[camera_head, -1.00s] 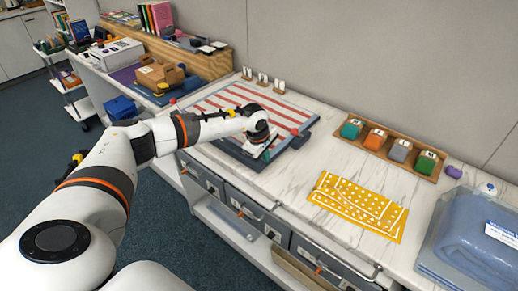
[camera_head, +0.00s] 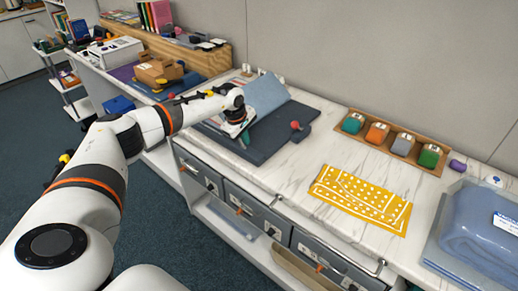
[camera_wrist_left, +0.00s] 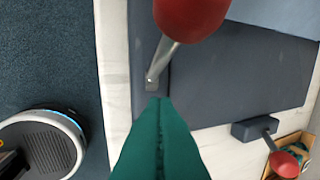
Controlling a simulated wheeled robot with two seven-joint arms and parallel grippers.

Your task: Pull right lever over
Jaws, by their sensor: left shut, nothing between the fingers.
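A dark press-like board (camera_head: 265,140) lies on the marble counter. Its right lever has a red knob (camera_head: 295,125) on the board's right side; the wrist view also shows this knob (camera_wrist_left: 284,164) on a short rod. Another lever with a large red knob (camera_wrist_left: 190,12) and a metal rod is close to the left wrist camera. A light blue panel (camera_head: 264,93) stands tilted up from the board. My left gripper (camera_head: 244,137) is over the board's left part, apart from the right knob. Its green fingers (camera_wrist_left: 160,135) are shut and empty. My right gripper is not in view.
A yellow dotted cloth (camera_head: 360,200) lies right of the board. A wooden tray (camera_head: 412,160) of coloured blocks stands behind it, and a folded blue cloth (camera_head: 480,225) lies at far right. Bare marble (camera_head: 300,180) shows between board and yellow cloth.

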